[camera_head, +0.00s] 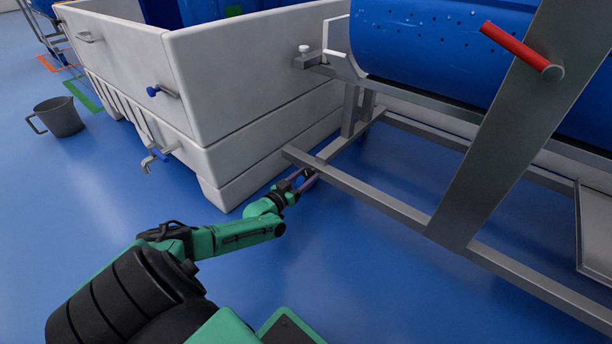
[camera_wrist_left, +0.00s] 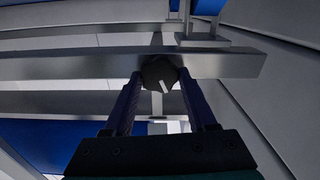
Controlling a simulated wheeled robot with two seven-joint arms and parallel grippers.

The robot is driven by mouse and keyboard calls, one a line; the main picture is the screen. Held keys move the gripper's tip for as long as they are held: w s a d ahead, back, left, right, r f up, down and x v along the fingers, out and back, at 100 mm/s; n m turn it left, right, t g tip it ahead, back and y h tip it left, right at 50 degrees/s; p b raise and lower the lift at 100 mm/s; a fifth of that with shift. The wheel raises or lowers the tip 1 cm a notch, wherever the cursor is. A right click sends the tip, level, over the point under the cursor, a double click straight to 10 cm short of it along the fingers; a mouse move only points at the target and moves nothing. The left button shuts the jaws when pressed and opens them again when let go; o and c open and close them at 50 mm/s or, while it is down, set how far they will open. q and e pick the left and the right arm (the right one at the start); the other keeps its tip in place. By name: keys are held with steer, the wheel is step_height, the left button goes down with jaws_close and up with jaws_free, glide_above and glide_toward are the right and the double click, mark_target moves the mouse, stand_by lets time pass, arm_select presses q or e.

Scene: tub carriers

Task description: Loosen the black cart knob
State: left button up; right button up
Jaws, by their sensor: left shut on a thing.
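The black cart knob (camera_wrist_left: 155,72) sits on the side of a grey metal frame bar (camera_wrist_left: 60,66) in the left wrist view. It is dark and lobed, with a short white mark that slants slightly. My left gripper (camera_head: 301,183) reaches the near end of the cart's low bar (camera_head: 350,188) in the head view. Its two fingers lie on either side of the knob and are shut on it. In the head view the knob is mostly hidden by the fingers. My right gripper is in neither view.
A large white tub (camera_head: 240,80) with blue-handled valves stands just left of the bar. A blue perforated drum (camera_head: 430,45) rests on the steel cart, with a red handle (camera_head: 515,47) on a slanted post. A grey jug (camera_head: 60,117) stands at far left. Blue floor is clear in front.

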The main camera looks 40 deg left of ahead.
arm_select(q)
steer(key=n, duration=0.3)
steer(key=shift+f+n, duration=0.15)
steer(key=shift+n, duration=0.25)
steer(key=n, duration=0.3)
steer(key=shift+a+n+b, duration=0.15)
steer(key=shift+n+b, duration=0.15)
steer(key=shift+b, duration=0.05)
steer(key=n, duration=0.3)
steer(key=shift+f+n+b, duration=0.1)
steer(key=shift+n+b, duration=0.5)
steer(key=shift+n, duration=1.8)
steer(key=o, duration=1.4)
steer(key=shift+a, duration=0.1)
